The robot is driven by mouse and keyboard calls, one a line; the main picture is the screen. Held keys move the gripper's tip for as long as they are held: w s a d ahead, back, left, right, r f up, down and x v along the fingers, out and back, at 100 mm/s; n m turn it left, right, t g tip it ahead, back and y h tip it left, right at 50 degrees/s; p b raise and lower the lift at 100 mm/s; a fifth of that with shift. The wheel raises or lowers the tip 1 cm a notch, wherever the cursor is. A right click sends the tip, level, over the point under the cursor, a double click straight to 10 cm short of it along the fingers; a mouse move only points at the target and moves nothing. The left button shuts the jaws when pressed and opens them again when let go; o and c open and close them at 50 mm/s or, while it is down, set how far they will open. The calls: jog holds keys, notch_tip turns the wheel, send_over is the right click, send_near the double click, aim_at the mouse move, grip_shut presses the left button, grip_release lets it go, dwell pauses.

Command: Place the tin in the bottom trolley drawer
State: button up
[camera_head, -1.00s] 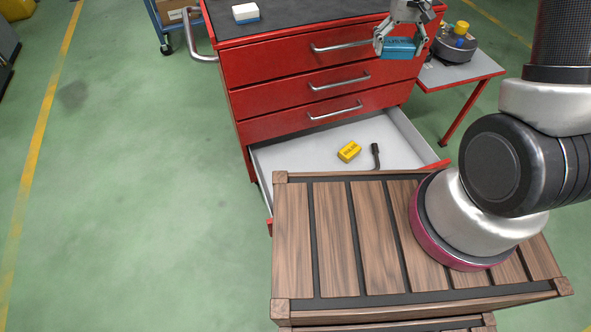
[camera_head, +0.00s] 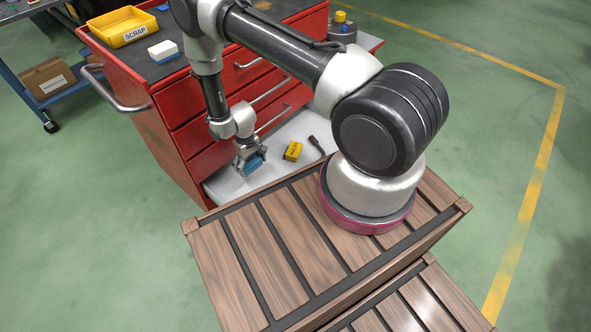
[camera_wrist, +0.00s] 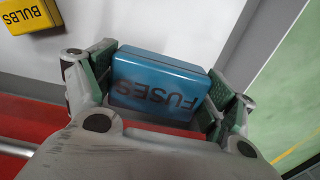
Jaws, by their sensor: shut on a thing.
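The blue tin, marked FUSES (camera_wrist: 158,85), is between the fingers of my gripper (camera_wrist: 155,98) in the wrist view. My gripper is shut on it, with a green pad at each side. In the head view my gripper (camera_head: 249,160) points down with the blue tin (camera_head: 252,165) over the left part of the open bottom drawer (camera_head: 225,186). The drawer is pale grey inside. I cannot tell if the tin touches the drawer floor. My arm hides part of the red trolley (camera_head: 153,122).
A yellow box marked BULBS (camera_head: 293,151) and a dark tool (camera_head: 317,145) lie in the drawer to the right. A yellow SCRAP bin (camera_head: 125,28) and a white-and-blue block (camera_head: 164,50) stand on the trolley top.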

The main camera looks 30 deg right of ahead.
jog(key=f, duration=0.9)
jog(key=shift+s+a+f, duration=0.1)
jog(key=shift+s+f, duration=0.1)
jog(key=shift+s, duration=0.15)
jog(key=shift+f, duration=2.15)
jog(key=o, duration=0.9)
jog(key=shift+f, duration=0.1)
jog(key=shift+o, duration=0.2)
notch_tip(320, 180, up, 12)
jog(key=shift+r, duration=0.1)
